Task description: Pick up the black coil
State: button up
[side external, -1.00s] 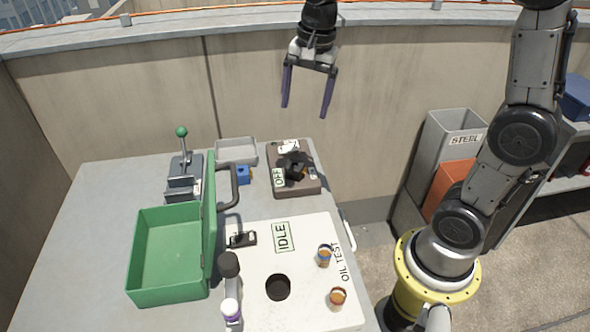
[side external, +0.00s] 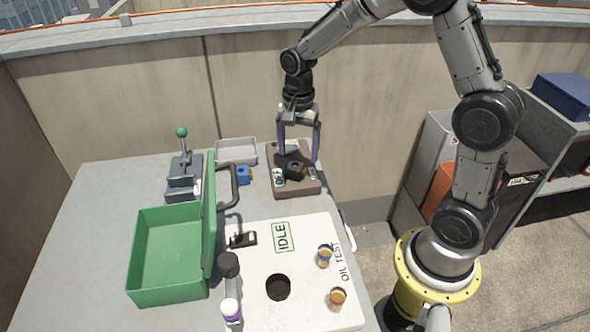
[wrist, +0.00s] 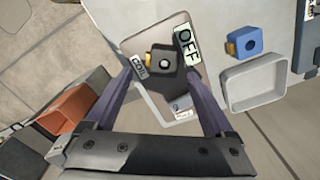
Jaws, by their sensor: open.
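The black coil (side external: 294,169) is a dark block with a yellow-orange part on one side. It sits on a brown-grey base plate (side external: 310,187) at the back right of the table. In the wrist view the coil (wrist: 166,62) shows a round hole in its top, between the OFF and COIL labels on the base (wrist: 130,47). My gripper (side external: 298,160) is open and points down over the coil. In the wrist view its purple fingers (wrist: 161,74) stand on either side of the coil's near part. I cannot tell their exact height or whether they touch it.
A blue block (side external: 243,175) and a grey tray (side external: 236,152) stand close left of the base. A green-knobbed lever (side external: 182,160), an open green box (side external: 165,295) and a white panel (side external: 255,310) with two small cups lie further left and in front.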

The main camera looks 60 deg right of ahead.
aim_at(295, 166)
jog(key=f, duration=0.5)
jog(key=shift+w+a, duration=0.2)
jog(key=shift+a, duration=0.15)
grip_shut()
